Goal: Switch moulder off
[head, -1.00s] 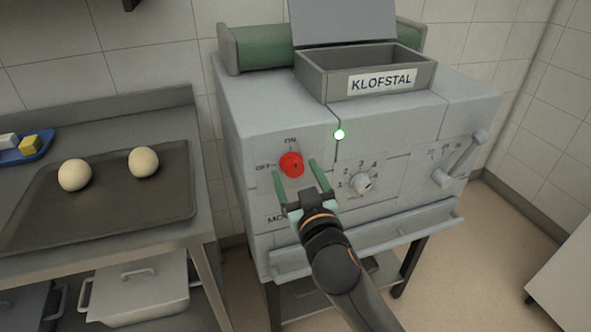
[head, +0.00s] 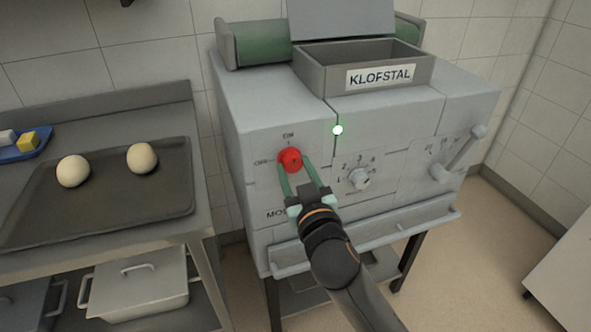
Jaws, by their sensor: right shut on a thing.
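The moulder (head: 270,95) is a grey machine on dark legs, with a green roller at the back and a box labelled KLOFSTAL on top. On its front left is a red rotary knob (head: 290,160) with markings around it, OFF at its left and another at its top. The fingers hide part of the knob's lower edge. My left gripper is not in view.
A numbered dial (head: 359,179) is close to the right of my gripper. A lever (head: 459,155) is further right, and a ledge (head: 370,238) runs below. At left, a bench holds a dark tray (head: 60,220) with two dough balls.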

